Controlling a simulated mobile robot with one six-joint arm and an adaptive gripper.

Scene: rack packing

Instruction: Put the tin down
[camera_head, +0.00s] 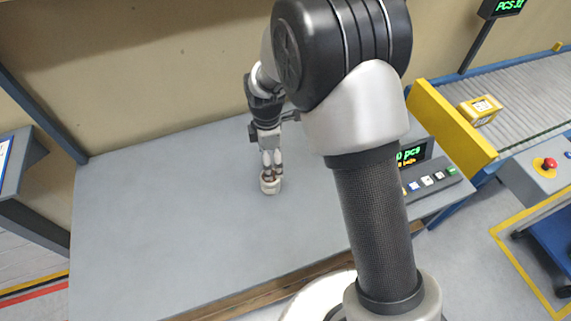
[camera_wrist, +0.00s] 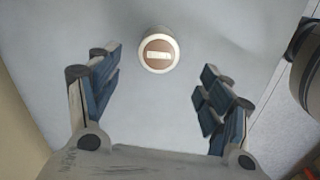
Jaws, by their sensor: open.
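The tin (camera_head: 270,184) is a small round white tin standing on the grey table, just below my gripper in the head view. In the wrist view the tin (camera_wrist: 158,50) shows from above, with a white rim, a brown top and a pale label bar. My gripper (camera_head: 271,168) points down over it. In the wrist view my gripper (camera_wrist: 160,88) is open, with its blue-padded fingers wide apart. The tin lies ahead of and between the fingers, with a clear gap on both sides, and nothing is held.
The grey table (camera_head: 160,220) is bare around the tin. A control panel with a display and buttons (camera_head: 428,180) sits at its right end. A wall stands behind.

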